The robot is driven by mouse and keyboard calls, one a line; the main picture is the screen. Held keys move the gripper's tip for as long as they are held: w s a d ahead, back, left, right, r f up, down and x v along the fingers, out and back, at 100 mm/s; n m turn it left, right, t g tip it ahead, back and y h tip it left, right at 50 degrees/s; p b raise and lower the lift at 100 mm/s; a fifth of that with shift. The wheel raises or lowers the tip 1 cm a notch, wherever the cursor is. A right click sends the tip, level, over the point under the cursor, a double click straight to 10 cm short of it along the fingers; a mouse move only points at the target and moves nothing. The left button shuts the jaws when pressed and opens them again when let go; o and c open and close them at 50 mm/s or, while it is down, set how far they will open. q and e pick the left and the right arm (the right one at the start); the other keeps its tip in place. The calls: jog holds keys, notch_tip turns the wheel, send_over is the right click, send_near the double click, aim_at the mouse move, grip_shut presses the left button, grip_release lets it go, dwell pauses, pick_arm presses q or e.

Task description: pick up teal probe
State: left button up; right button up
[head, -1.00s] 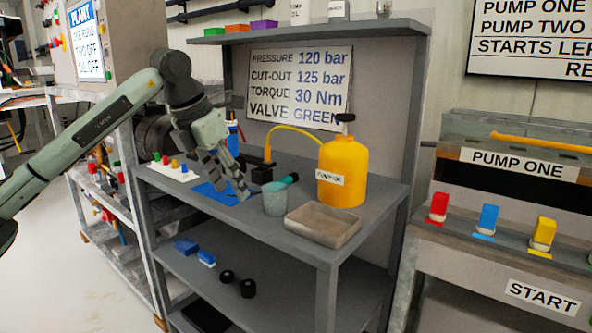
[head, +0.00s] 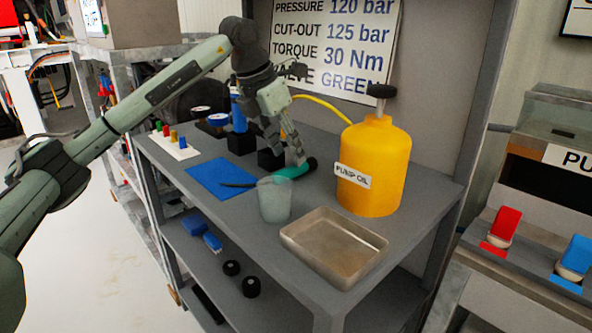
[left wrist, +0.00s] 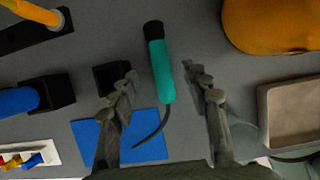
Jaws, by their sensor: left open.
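The teal probe (head: 295,171) lies on the grey shelf top, with a black end cap and a thin dark cable that runs over the edge of the blue mat (head: 219,181). In the left wrist view the probe (left wrist: 161,72) lies between the two spread fingers, not touching either. My left gripper (head: 292,157) is open just above the probe, pointing down at it. It also shows in the left wrist view (left wrist: 163,85). My right gripper is not in view.
A translucent cup (head: 274,201) stands close in front of the probe. A metal tray (head: 334,247) and a yellow pump oil jug (head: 376,165) are to the right. Black blocks, one holding a blue cylinder (head: 238,110), stand behind; a white peg strip (head: 174,144) is left.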

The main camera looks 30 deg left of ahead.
aim_at(294, 166)
pick_arm(q)
jog(key=x, duration=0.4)
jog(key=shift+w+d+f, duration=0.1)
grip_shut()
